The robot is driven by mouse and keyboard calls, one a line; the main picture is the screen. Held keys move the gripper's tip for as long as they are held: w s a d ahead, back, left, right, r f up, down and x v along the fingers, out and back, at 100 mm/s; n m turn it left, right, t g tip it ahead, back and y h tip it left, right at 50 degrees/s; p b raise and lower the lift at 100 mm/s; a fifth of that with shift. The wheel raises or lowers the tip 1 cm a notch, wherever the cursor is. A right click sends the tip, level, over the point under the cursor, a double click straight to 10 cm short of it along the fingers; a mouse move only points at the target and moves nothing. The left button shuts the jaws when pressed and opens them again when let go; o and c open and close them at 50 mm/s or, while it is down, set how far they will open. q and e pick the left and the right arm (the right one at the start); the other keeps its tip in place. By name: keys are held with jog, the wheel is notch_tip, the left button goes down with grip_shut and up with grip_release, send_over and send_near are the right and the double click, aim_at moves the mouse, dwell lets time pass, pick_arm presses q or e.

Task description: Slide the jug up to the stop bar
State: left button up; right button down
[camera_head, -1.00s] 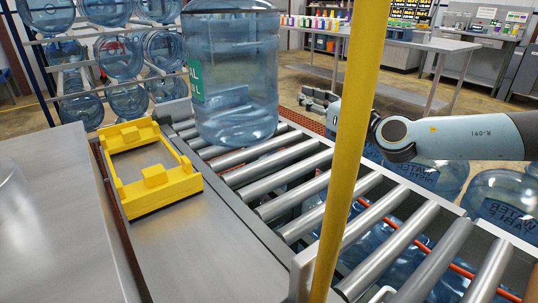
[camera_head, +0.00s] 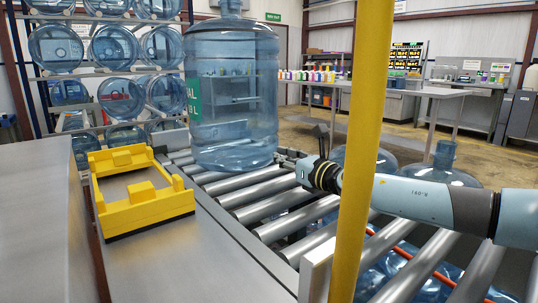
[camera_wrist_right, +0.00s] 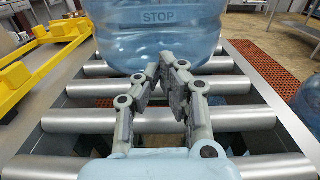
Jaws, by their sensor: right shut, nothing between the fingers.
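The jug (camera_head: 232,110) is a large clear blue water jug with a green label, standing upright on the roller conveyor (camera_head: 262,190). In the right wrist view the jug (camera_wrist_right: 110,40) fills the top middle. A pale STOP marking (camera_wrist_right: 158,16) shows on or through it; I cannot tell which, and I cannot make out the stop bar clearly. My right gripper (camera_head: 285,158) is shut and empty at the jug's lower right side. In the wrist view its fingertips (camera_wrist_right: 166,68) are right at the jug's base; contact is unclear. My left gripper is not in view.
A yellow frame (camera_head: 115,204) lies on the metal ledge left of the rollers. A yellow post (camera_head: 365,120) stands upright in the foreground, crossing in front of my right arm. More jugs (camera_head: 445,165) stand beyond the conveyor. The near rollers are bare.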

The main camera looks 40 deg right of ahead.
aim_at(263, 150)
jog(key=w, duration=0.5)
jog(key=shift+w+d, duration=0.2)
jog(key=shift+d, duration=0.05)
jog(key=w, duration=0.2)
jog(key=w+b, duration=0.1)
jog(key=w, duration=0.2)
jog(key=w+d+b, duration=0.1)
jog(key=w, duration=0.2)
jog(key=shift+w+f, duration=0.1)
jog(key=shift+f, duration=0.05)
jog(key=shift+w, duration=0.4)
